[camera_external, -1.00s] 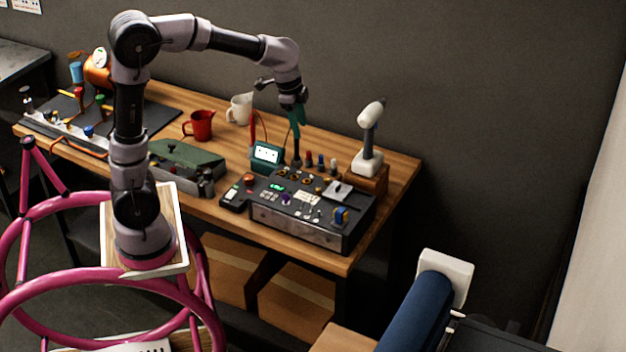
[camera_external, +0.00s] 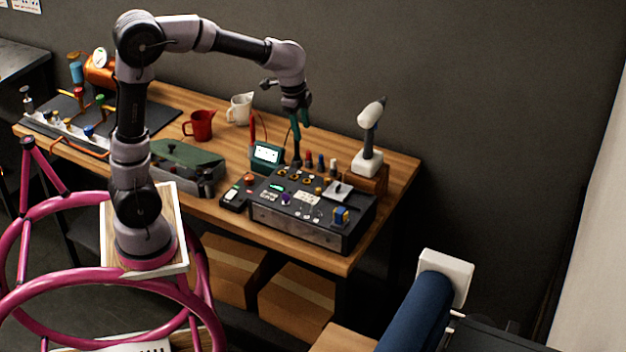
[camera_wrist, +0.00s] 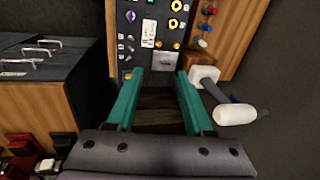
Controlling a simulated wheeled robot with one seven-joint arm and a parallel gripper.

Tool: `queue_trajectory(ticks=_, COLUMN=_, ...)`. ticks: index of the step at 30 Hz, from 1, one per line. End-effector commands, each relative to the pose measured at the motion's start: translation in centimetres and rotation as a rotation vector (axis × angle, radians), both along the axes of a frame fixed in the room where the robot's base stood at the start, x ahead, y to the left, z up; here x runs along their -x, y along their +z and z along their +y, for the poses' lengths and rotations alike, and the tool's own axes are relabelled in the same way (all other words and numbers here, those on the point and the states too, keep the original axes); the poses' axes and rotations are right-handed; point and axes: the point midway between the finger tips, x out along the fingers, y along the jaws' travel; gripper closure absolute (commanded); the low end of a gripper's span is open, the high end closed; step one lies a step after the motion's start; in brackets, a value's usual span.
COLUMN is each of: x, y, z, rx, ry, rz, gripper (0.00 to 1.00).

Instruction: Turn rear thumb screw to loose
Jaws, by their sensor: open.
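The black control box (camera_external: 310,215) stands on the wooden bench, its top carrying knobs, switches and a metal plate (camera_external: 338,192). Small brass screws (camera_external: 318,190) sit beside the plate; in the wrist view two brass screws (camera_wrist: 160,44) show next to the plate (camera_wrist: 165,62). I cannot tell which is the rear thumb screw or how far it is turned. My gripper (camera_external: 297,132) is above and behind the box, apart from it. In the wrist view its teal fingers (camera_wrist: 158,78) are spread with nothing between them.
A teal-framed meter (camera_external: 267,154), a red mug (camera_external: 200,125) and a white jug (camera_external: 240,109) stand to the left.

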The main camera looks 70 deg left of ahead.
Motion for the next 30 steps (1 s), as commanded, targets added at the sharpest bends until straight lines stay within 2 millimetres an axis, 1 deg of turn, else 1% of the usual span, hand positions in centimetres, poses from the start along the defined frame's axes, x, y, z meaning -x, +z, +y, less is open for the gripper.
queue_trajectory(ticks=1, x=-1.5, y=-1.9, z=0.9, rx=-0.006, ry=-0.038, rz=0.043, gripper=0.48)
queue_trajectory(ticks=3, x=-3.4, y=-4.1, z=1.8, rx=-0.01, ry=-0.111, rz=0.092, gripper=0.48)
queue_trajectory(ticks=6, x=-5.7, y=-7.3, z=3.1, rx=0.008, ry=-0.207, rz=0.146, gripper=0.48)
queue_trajectory(ticks=9, x=-7.5, y=-9.8, z=4.3, rx=0.034, ry=-0.284, rz=0.175, gripper=0.48)
queue_trajectory(ticks=12, x=-8.6, y=-11.5, z=5.1, rx=0.058, ry=-0.338, rz=0.189, gripper=0.48)
queue_trajectory(ticks=15, x=-9.1, y=-12.4, z=5.5, rx=0.074, ry=-0.365, rz=0.194, gripper=0.48)
queue_trajectory(ticks=20, x=-9.3, y=-13.6, z=5.6, rx=0.078, ry=-0.378, rz=0.196, gripper=0.48)
queue_trajectory(ticks=23, x=-9.2, y=-15.1, z=5.5, rx=0.079, ry=-0.376, rz=0.196, gripper=0.48)
queue_trajectory(ticks=30, x=-9.2, y=-19.7, z=5.5, rx=0.078, ry=-0.376, rz=0.196, gripper=0.48)
